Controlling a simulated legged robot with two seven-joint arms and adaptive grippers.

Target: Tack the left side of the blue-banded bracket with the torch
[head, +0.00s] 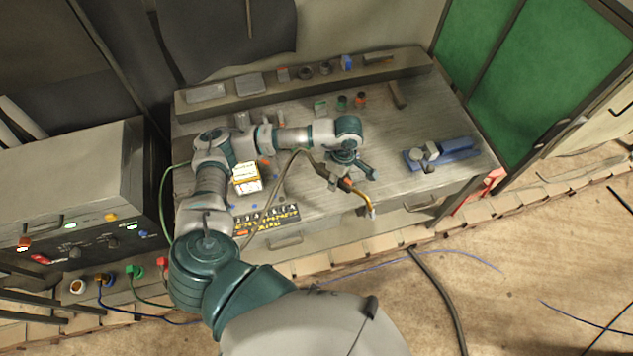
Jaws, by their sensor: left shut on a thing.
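My left gripper (338,178) is shut on the torch and points down over the front part of the workbench. The torch has a dark body, an orange neck (359,197) and a pale metal tip that hangs over the bench's front edge. A cable runs from it back to the left. A small blue-marked piece (347,62) stands on the back ledge, well apart from the torch; I cannot tell whether it is the blue-banded bracket. Small pieces with green and red marks (360,99) stand on the bench behind the arm. My right gripper is not in view.
The grey workbench (300,185) has a blue vise-like fixture (455,149) at its right. A white-and-yellow box (246,178) is on the left. A grey machine (75,190) with lights stands further left. Green panels (525,80) are at right. Cables lie on the floor.

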